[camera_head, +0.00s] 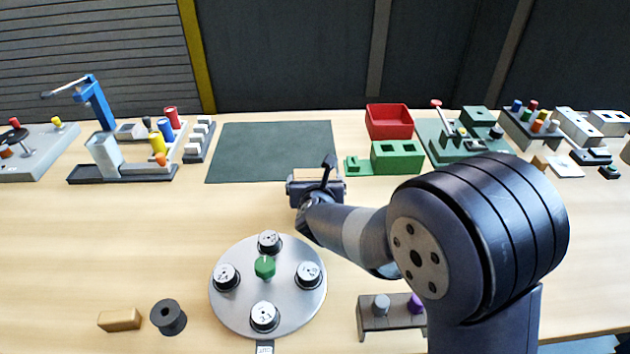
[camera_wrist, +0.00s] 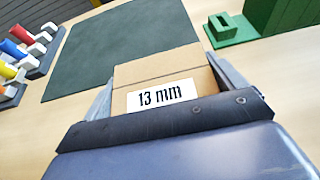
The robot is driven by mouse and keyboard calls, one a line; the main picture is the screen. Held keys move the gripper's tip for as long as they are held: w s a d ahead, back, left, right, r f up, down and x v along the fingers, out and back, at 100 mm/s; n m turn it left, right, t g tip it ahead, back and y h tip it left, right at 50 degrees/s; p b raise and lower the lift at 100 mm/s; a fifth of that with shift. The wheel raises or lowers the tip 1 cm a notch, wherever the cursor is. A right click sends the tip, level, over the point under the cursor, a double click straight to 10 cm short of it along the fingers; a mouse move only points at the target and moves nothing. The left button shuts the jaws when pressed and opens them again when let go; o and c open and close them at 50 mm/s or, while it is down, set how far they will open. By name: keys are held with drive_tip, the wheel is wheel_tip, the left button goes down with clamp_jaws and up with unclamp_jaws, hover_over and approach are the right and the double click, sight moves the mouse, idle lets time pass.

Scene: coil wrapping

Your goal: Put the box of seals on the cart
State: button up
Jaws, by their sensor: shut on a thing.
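A brown cardboard box (camera_wrist: 157,66) with a white label reading "13 mm" sits between the fingers of my gripper (camera_wrist: 165,82) in the wrist view. My gripper is shut on this box. In the head view my gripper (camera_head: 316,184) is over the table just in front of the dark green mat, and its own body mostly hides the box. I cannot tell from the label whether the box holds seals. I see no cart that I can make out in either view.
The dark green mat (camera_head: 270,150) is bare. A red bin (camera_head: 389,121) and a green block (camera_head: 397,157) stand right of it. A round plate (camera_head: 240,300) with several black-and-white pots lies nearer, beside a black spool (camera_head: 168,317) and a tan block (camera_head: 119,319).

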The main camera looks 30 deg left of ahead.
drive_tip(key=o, duration=1.2)
drive_tip(key=shift+c, duration=0.2)
